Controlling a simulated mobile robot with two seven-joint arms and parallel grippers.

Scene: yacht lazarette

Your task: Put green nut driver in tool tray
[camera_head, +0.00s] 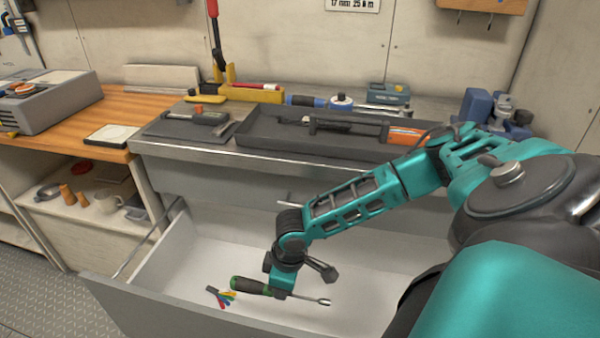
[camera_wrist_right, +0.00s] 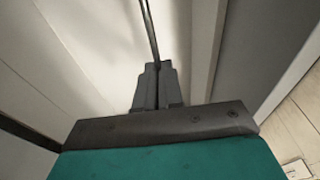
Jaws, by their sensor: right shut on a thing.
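The green nut driver (camera_head: 248,286) has a green and black handle and a thin metal shaft. My right gripper (camera_head: 279,290) is shut on it in the head view, above the floor of the open drawer, with the driver roughly level. In the right wrist view the closed fingers (camera_wrist_right: 158,84) show with the thin metal shaft (camera_wrist_right: 149,28) beyond them; the handle is not visible there. The long dark tray (camera_head: 262,147) on the metal counter appears to be the tool tray. It holds an orange-handled tool and other dark tools. My left gripper is not in view.
The open light-grey drawer (camera_head: 150,290) has walls around my right gripper. Small coloured keys or tags (camera_head: 221,297) lie in it, left of the driver. A dark mat (camera_head: 185,126) with a tool lies left of the tray. Bottles (camera_head: 490,108) stand at the counter's right.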

